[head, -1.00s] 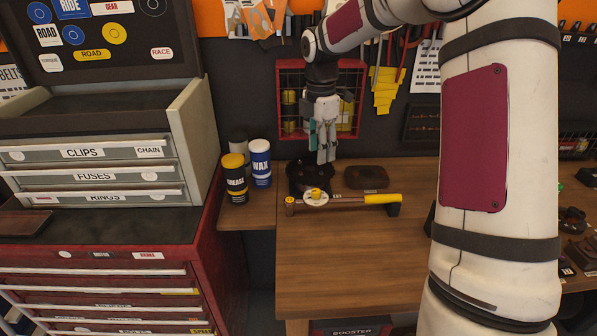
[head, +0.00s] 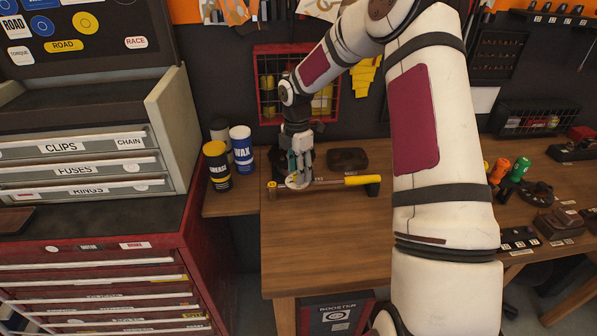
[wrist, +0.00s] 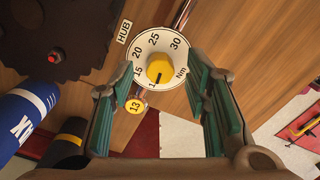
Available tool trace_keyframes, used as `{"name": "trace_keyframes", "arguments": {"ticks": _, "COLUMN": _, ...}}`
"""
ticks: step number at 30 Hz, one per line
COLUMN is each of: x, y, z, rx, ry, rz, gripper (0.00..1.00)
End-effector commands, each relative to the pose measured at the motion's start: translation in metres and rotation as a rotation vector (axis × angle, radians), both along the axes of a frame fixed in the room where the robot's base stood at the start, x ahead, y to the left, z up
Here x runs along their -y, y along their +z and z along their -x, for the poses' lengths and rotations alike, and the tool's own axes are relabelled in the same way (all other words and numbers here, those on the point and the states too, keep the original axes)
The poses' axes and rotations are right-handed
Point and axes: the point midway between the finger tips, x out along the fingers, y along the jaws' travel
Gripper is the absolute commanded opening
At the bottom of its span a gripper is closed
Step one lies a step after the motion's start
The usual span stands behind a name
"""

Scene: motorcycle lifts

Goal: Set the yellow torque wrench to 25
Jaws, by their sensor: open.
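The yellow torque wrench (head: 362,181) lies across the wooden bench, its yellow handle end to the right. Its white round dial (wrist: 178,49) shows 15, 20, 25, 30 and Nm, with a number below 15 partly hidden. The yellow knob (wrist: 160,67) sits at the dial's middle. Its black mark points down in the wrist view, near the partly hidden number and away from 25. My gripper (head: 297,176) is over the dial, pointing down. In the wrist view its open green-padded fingers (wrist: 161,78) stand on either side of the knob, with no clear contact.
A grease can (head: 217,167) and a wax can (head: 242,150) stand left of the wrench. A dark block (head: 347,159) lies behind it. A HUB label (wrist: 125,31) is beside the dial. The bench front (head: 320,240) is clear.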

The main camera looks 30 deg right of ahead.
Motion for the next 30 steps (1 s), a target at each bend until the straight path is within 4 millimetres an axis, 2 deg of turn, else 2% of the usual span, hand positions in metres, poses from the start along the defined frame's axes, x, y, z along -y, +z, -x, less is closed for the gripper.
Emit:
{"name": "trace_keyframes", "arguments": {"ticks": 4, "x": -0.0006, "y": -0.0082, "z": 0.0001, "rx": 0.001, "ry": -0.001, "rz": -0.001, "gripper": 0.43}}
{"name": "trace_keyframes", "arguments": {"ticks": 12, "x": -0.0003, "y": -0.0096, "z": -0.0002, "rx": 0.001, "ry": -0.001, "rz": 0.0, "gripper": 0.43}}
{"name": "trace_keyframes", "arguments": {"ticks": 13, "x": -0.0003, "y": -0.0096, "z": -0.0002, "rx": 0.001, "ry": -0.001, "rz": 0.0, "gripper": 0.41}}
{"name": "trace_keyframes", "arguments": {"ticks": 14, "x": -0.0003, "y": -0.0096, "z": -0.0002, "rx": 0.001, "ry": -0.001, "rz": 0.0, "gripper": 0.34}}
{"name": "trace_keyframes", "arguments": {"ticks": 18, "x": -0.0003, "y": -0.0095, "z": -0.0001, "rx": 0.001, "ry": -0.001, "rz": 0.0, "gripper": 0.02}}
{"name": "trace_keyframes", "arguments": {"ticks": 19, "x": -0.0003, "y": -0.0095, "z": -0.0001, "rx": 0.001, "ry": -0.001, "rz": 0.0, "gripper": 0.0}}
{"name": "trace_keyframes", "arguments": {"ticks": 30, "x": -0.0002, "y": -0.0098, "z": 0.0, "rx": 0.0, "ry": -0.038, "rz": 0.001, "gripper": 0.0}}
